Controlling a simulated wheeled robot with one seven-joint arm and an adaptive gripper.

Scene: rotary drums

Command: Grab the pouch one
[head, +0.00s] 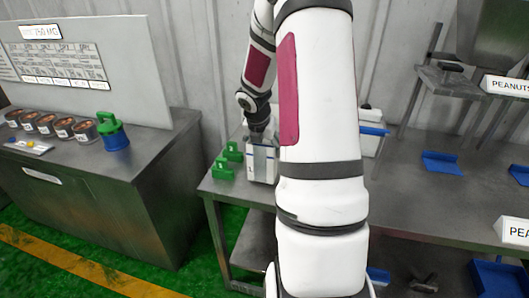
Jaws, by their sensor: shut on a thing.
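My gripper (261,137) points down at the left end of the metal table (212,187). It is shut on the top of a white pack (262,165) with a darker stripe, which looks like the pouch. The pack is upright. I cannot tell whether its base touches the table. My arm hides part of the area to its right, and the fingertips are small and dark.
Green blocks with handles (222,168) stand just left of the pack. A left bench (120,185) holds several round tins and a green-topped blue container (113,132). Blue scoops (441,163) lie at right, below a shelf with a PEANUTS sign (508,86).

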